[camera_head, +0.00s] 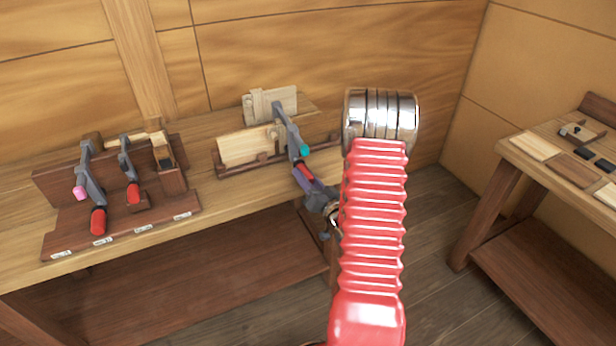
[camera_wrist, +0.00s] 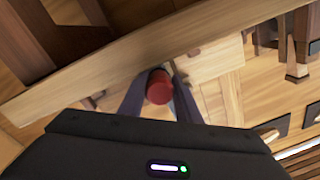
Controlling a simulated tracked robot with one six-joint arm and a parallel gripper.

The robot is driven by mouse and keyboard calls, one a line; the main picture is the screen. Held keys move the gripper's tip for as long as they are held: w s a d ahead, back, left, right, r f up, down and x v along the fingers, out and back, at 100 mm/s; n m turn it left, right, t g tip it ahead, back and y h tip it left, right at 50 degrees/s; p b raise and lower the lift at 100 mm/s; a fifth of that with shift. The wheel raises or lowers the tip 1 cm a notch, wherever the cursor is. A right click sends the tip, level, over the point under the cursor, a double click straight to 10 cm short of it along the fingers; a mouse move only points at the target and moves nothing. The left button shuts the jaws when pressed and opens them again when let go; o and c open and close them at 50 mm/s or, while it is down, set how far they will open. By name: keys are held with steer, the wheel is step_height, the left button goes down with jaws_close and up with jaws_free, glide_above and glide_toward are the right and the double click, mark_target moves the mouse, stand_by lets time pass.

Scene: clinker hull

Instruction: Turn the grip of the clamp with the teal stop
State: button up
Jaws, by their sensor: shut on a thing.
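The clamp with the teal stop (camera_head: 289,132) is a grey clamp set on boards at the right part of the bench. Its teal stop (camera_head: 304,150) shows near its lower end, above the red grip (camera_head: 303,171). My gripper (camera_head: 312,184) reaches it from the lower right and is shut on the grip. In the wrist view, the round red end of the grip (camera_wrist: 159,88) sits between the two fingers of my gripper (camera_wrist: 160,80). Part of the grip is hidden by the fingers.
A wooden rack (camera_head: 150,218) on the left holds two more grey clamps with red grips, one with a pink stop (camera_head: 79,193). Light boards (camera_head: 248,147) stand behind the held clamp. A second table (camera_head: 511,157) with flat pieces stands right. Floor (camera_head: 433,225) shows between.

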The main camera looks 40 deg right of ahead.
steer(key=shift+w+a, duration=0.1)
steer(key=shift+a, duration=0.3)
steer(key=o, duration=0.7)
steer(key=shift+r, duration=0.1)
steer(key=o, duration=0.3)
steer(key=shift+d, duration=0.15)
steer(key=shift+s, duration=0.2)
steer(key=v, duration=1.3)
steer(key=shift+s, duration=0.3)
